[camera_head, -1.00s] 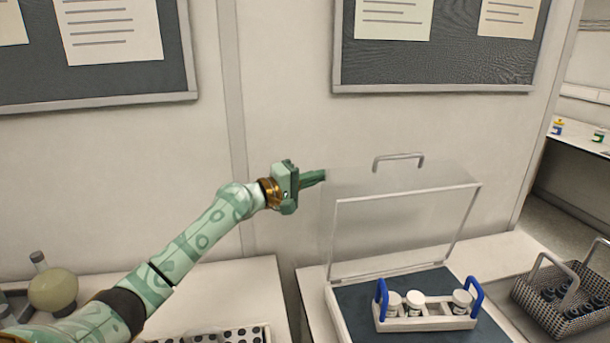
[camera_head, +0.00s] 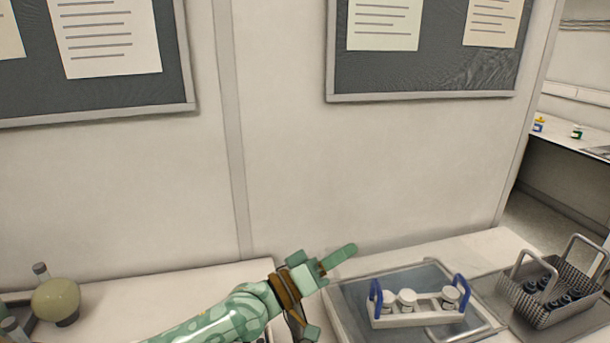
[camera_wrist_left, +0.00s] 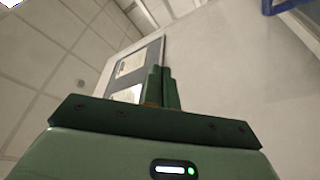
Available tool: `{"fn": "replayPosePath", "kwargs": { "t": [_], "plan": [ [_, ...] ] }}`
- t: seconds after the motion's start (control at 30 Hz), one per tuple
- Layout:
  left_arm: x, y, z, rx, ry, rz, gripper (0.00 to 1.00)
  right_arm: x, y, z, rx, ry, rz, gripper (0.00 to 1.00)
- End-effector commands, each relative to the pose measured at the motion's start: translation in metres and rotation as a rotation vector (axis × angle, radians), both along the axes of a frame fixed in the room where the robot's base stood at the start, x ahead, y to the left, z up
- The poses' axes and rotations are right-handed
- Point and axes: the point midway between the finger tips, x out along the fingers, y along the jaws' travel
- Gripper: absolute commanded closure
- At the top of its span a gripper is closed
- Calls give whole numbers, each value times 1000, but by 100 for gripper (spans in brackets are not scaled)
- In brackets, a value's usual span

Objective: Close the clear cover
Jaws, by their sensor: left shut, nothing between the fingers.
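The clear cover (camera_head: 345,290) no longer stands upright; its pale frame lies low over the dark-based box on the bench. I cannot tell whether it sits fully flush. A white rack (camera_head: 415,318) with blue handles and three white-capped jars shows within the frame's outline. My left gripper (camera_head: 341,257) is shut and empty, just above the box's back left corner, pointing right and slightly up. Its closed fingers also show in the left wrist view (camera_wrist_left: 162,88). Contact with the cover cannot be made out. My right gripper is not in view.
A wire basket (camera_head: 545,300) with dark items stands right of the box. A round greenish flask (camera_head: 56,300) stands on the left bench. The wall with notice boards (camera_head: 425,60) is behind. A far bench (camera_head: 575,150) is at right.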

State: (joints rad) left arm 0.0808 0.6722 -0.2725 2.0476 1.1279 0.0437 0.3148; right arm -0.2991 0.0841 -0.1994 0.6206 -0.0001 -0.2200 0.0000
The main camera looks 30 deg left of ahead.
Motion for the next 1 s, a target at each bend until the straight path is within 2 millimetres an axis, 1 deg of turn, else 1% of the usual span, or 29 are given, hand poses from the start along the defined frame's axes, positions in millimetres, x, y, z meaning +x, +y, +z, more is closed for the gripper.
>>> {"fn": "replayPosePath", "kwargs": {
  "t": [0.03,0.2,0.4,0.6,1.0],
  "plan": [
    [-6,-6,-4,-1,2,-1,100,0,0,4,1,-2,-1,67],
    [-21,-23,-25,-2,4,-1,100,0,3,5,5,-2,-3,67],
    [-31,-35,-41,-2,3,1,100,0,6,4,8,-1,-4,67],
    [-36,-40,-47,-1,2,-1,100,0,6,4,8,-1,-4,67],
    [-36,-41,-48,-1,2,-1,100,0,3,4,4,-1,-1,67]
  ]
}}
